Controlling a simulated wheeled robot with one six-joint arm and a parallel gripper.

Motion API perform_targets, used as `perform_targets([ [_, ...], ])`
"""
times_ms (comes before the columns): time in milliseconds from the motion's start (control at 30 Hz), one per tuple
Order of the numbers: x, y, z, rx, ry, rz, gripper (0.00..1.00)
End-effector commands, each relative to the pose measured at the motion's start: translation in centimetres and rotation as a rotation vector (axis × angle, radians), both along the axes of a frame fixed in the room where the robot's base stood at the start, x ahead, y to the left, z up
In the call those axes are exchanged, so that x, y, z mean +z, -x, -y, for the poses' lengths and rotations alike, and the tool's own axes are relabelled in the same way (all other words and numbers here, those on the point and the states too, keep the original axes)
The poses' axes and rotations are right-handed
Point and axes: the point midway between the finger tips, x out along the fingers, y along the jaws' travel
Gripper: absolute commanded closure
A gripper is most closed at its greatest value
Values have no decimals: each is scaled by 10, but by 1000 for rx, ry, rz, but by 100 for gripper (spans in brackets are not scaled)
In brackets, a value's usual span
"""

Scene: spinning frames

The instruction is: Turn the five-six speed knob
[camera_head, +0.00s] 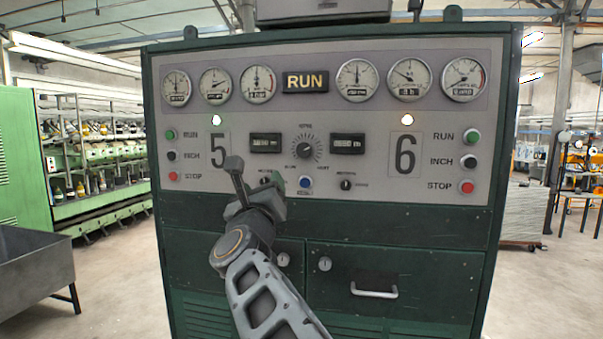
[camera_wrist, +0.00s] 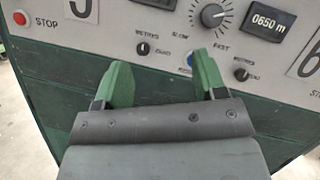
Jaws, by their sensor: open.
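The speed knob (camera_head: 306,148) is a round black dial with a pointer on the grey control panel, between the large 5 and 6. In the wrist view the speed knob (camera_wrist: 212,16) sits at the top, with SLOW to its left and FAST below right. My gripper (camera_head: 256,176) is open in front of the panel, below and left of the knob. In the wrist view its two green fingers (camera_wrist: 162,72) are spread and empty, below the knob. They appear apart from it. In the head view my gripper partly hides the small left knob.
Small black knobs (camera_wrist: 143,48) (camera_wrist: 241,74) and a blue button (camera_head: 305,182) lie below the dial. Counters flank it, including the right one (camera_head: 347,144). Red stop buttons (camera_head: 173,176) (camera_head: 467,188) are at the sides. A drawer handle (camera_head: 374,291) juts out below.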

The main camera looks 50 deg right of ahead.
Motion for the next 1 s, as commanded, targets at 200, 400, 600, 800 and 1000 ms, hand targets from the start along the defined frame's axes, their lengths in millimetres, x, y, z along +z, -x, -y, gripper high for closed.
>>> perform_targets([
  [200, 7, 30, 33, -101, -171, 302, 35],
  [400, 21, 23, 58, -116, -192, 343, 35],
  [600, 37, 5, 90, -113, -191, 340, 35],
  [800, 49, -10, 118, -110, -190, 339, 35],
  [1000, 57, -20, 136, -109, -189, 339, 35],
])
